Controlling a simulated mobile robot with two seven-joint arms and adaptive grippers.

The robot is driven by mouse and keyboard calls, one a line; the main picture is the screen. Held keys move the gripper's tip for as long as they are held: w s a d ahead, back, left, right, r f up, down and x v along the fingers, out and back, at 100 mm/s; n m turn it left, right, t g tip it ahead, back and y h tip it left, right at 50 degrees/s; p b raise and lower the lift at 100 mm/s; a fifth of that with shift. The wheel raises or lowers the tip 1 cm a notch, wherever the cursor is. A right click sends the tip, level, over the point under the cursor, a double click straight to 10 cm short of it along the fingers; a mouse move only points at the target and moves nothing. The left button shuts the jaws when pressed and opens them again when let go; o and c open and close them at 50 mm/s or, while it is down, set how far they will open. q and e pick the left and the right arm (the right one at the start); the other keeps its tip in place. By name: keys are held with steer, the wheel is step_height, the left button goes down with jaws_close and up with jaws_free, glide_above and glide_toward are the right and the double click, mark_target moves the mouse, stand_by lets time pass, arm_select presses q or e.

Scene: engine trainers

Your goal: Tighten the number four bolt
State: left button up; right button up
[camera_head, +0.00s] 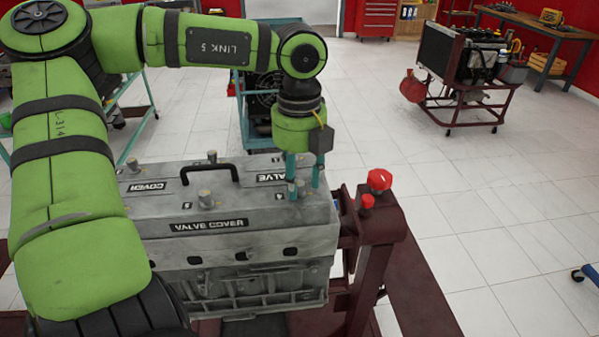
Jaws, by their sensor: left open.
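The grey engine with its valve cover (255,212) sits on a dark red stand in the lower middle. Several bolt heads stand up from the cover, among them a front one (205,199), a back one (212,157) and a left one (140,167). My right gripper is out of view.
A black handle (210,172) rises from the cover. Red knobs (379,181) stand on the stand's post (378,225) just right of the gripper. Another engine on a cart (465,75) stands at the back right. The tiled floor to the right is mostly clear.

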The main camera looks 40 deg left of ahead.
arm_select(q)
jaws_close()
steer(key=shift+f+m+b, duration=0.15)
steer(key=shift+m+b, duration=0.25)
steer(key=shift+b, duration=0.15)
steer(key=m+b, duration=0.2)
steer(key=m, duration=0.1)
steer(key=shift+b, duration=0.35)
steer(key=m+b, duration=0.2)
steer(key=m, duration=0.2)
steer(key=shift+m, duration=0.3)
steer(key=m, duration=0.5)
steer(key=shift+b, duration=0.3)
steer(key=m, duration=0.5)
steer(key=shift+m, duration=0.4)
steer(key=m, duration=0.5)
steer(key=shift+r+p, duration=0.2)
steer(key=shift+p, duration=0.1)
steer(key=m, duration=0.6)
steer(key=shift+p, duration=0.4)
steer(key=m, duration=0.5)
steer(key=shift+m+p, duration=0.3)
steer(key=shift+p, duration=0.1)
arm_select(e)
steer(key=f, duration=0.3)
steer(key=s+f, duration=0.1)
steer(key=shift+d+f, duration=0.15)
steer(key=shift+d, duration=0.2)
